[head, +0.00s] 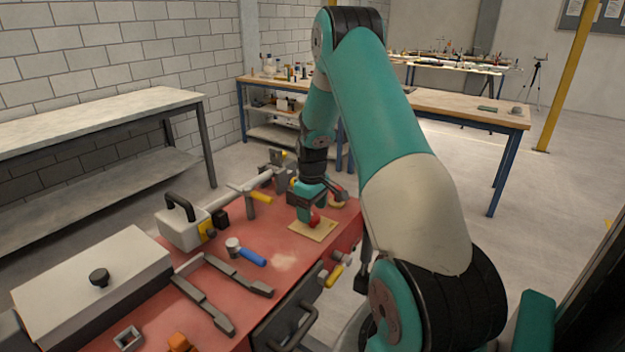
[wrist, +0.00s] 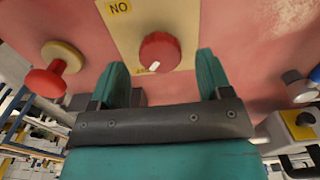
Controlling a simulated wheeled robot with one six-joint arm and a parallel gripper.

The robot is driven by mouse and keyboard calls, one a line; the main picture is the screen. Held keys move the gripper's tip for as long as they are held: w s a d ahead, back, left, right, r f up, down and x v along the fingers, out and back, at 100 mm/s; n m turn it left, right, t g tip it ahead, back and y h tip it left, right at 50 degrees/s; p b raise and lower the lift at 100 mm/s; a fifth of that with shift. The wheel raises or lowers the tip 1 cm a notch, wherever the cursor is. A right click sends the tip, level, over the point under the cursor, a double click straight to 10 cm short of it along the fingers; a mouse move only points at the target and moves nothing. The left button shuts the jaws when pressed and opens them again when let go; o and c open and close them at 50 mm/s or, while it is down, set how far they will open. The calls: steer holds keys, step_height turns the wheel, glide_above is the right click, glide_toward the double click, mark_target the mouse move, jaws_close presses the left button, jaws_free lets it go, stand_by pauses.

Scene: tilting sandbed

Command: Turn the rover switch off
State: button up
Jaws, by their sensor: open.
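The switch is a red round knob (wrist: 160,52) on a tan plate (wrist: 126,28) in the wrist view. A white mark on the knob lies at its lower edge. A yellow label at the plate's upper left reads "NO" as seen here. Another yellow label is mostly hidden by the knob. My gripper (wrist: 161,72) is open, one teal finger on each side and just short of the knob. In the head view my gripper (head: 308,203) points down over the plate (head: 326,232), close above the red knob (head: 315,219); contact cannot be told.
A red mushroom knob with a tan collar (wrist: 62,56) stands left of the plate in the wrist view. On the red bench (head: 285,265) are a blue-handled tool (head: 251,256), a grey box with a black handle (head: 182,222) and a white lidded box (head: 95,285).

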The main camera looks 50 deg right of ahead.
step_height(320, 180, up, 15)
steer(key=b, duration=0.1)
steer(key=shift+r, duration=0.2)
steer(key=shift+a, duration=0.1)
stand_by(0.4)
steer(key=s+a+r+n+t+y, duration=0.1)
steer(key=a+r+n, duration=0.1)
steer(key=a, duration=0.9)
steer(key=s+a+r+n, duration=0.1)
steer(key=a+r, duration=0.2)
steer(key=a, duration=0.9)
steer(key=s+a+n+g+y, duration=0.1)
steer(key=s+a+n+y, duration=0.2)
steer(key=s+a, duration=1.5)
steer(key=shift+s+a+r, duration=0.2)
steer(key=shift+s+a, duration=0.05)
steer(key=shift+s, duration=0.15)
